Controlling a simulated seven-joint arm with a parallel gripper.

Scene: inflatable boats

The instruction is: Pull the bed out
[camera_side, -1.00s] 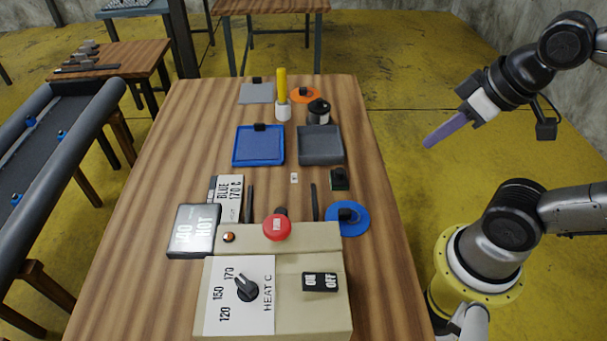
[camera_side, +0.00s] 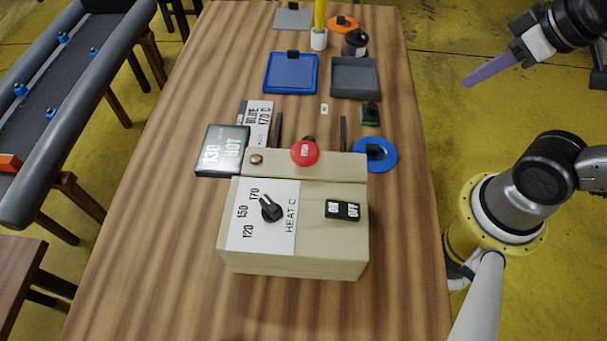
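My gripper (camera_side: 468,82) is at the upper right, over the floor beyond the table's right edge, apart from everything on the table. Its long purple fingers overlap in this view, so I cannot tell whether they are open. The beige heater machine (camera_side: 290,262) stands on the table. It has a HEAT C dial (camera_side: 270,208) turned toward 170, an ON/OFF switch (camera_side: 342,210) and a red button (camera_side: 305,152). Two dark bars, a left one (camera_side: 277,130) and a right one (camera_side: 343,133), stick out behind it. I cannot make out a bed for sure.
A display (camera_side: 221,150) reads 130 HOT beside a BLUE 170 C card (camera_side: 259,123). A blue tray (camera_side: 291,74), a grey tray (camera_side: 355,79), a blue disc (camera_side: 375,155) and a yellow stick (camera_side: 320,14) are farther back.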

